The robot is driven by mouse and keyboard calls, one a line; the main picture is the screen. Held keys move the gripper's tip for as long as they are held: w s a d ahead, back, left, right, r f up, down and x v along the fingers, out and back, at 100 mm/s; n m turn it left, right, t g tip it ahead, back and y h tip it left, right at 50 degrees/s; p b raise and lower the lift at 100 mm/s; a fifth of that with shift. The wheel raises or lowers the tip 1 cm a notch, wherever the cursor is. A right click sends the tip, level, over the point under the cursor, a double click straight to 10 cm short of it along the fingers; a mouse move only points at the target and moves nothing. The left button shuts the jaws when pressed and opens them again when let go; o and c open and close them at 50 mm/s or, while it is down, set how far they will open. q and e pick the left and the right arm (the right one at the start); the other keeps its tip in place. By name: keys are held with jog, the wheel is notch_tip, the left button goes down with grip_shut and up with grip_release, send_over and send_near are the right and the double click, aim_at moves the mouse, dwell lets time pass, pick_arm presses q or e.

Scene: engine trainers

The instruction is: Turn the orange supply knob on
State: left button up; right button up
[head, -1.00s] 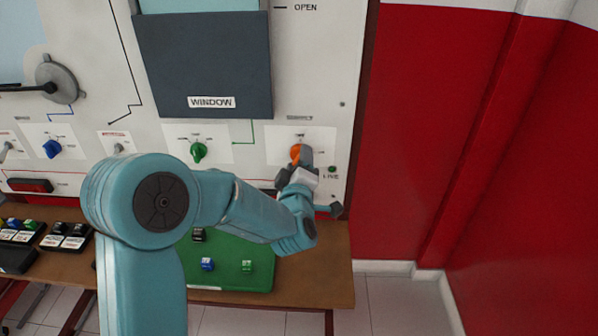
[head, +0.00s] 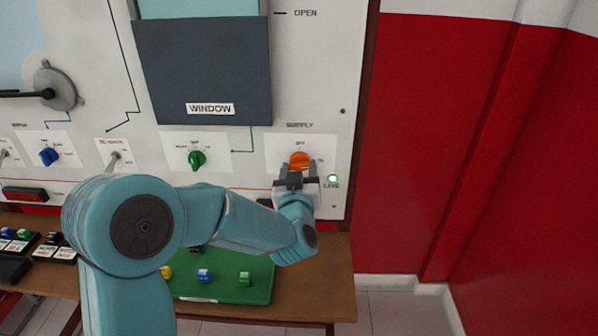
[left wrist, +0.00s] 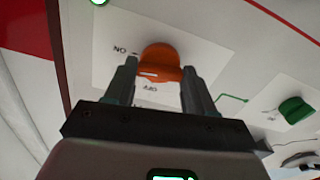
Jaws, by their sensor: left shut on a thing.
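The orange supply knob (head: 299,159) is on a white label plate on the panel, under the word SUPPLY; it also shows in the left wrist view (left wrist: 161,62). Its grip lies roughly sideways in the head view. My left gripper (head: 299,168) is at the knob from below, shut on it, with one finger on each side in the wrist view (left wrist: 158,75). The LIVE lamp (head: 333,179), right of the gripper, glows bright green. My right gripper is not in view.
A green knob (head: 196,160) and a blue knob (head: 48,156) are further left on the panel. The dark WINDOW panel (head: 205,65) is above. A wooden table (head: 343,285) with a green mat (head: 232,290) and small blocks stands below. A red wall is at right.

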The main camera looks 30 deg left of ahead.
pick_arm(q)
jog(key=shift+m, duration=1)
jog(key=o, duration=1)
jog(key=shift+o, duration=0.2)
jog(key=b+v, duration=0.6)
jog(key=v, duration=1)
jog(key=shift+s, duration=0.25)
